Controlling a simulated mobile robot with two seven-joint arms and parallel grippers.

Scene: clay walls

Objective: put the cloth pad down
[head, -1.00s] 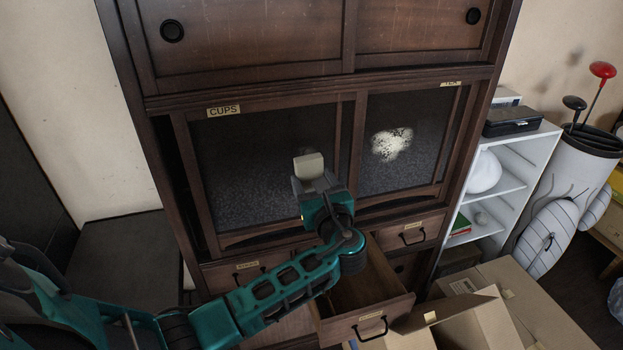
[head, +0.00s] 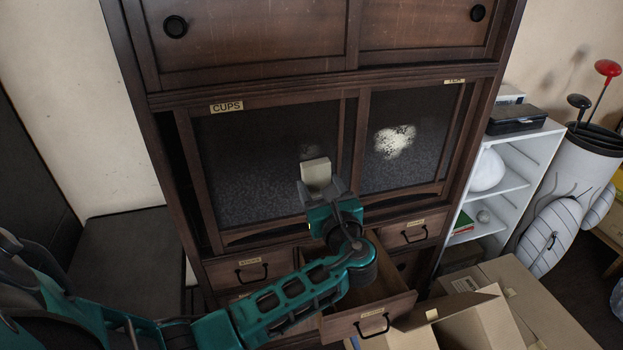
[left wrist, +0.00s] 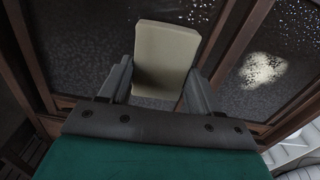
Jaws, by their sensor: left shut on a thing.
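The cloth pad (head: 316,172) is a small cream block. It also shows in the left wrist view (left wrist: 165,58), upright between the two fingers. My left gripper (head: 318,186) is shut on the pad and holds it up in front of the cabinet's dark sliding panels. In the left wrist view the gripper (left wrist: 158,88) grips the pad's lower part, with the panel behind. I cannot tell whether the pad touches the panel. My right gripper is not in view.
The wooden cabinet (head: 250,79) has a panel labelled CUPS (head: 227,107). An open drawer (head: 368,316) juts out below my left arm. Open cardboard boxes (head: 480,318) stand at the lower right. A white shelf (head: 524,155) stands right of the cabinet. A dark low surface (head: 128,262) lies at left.

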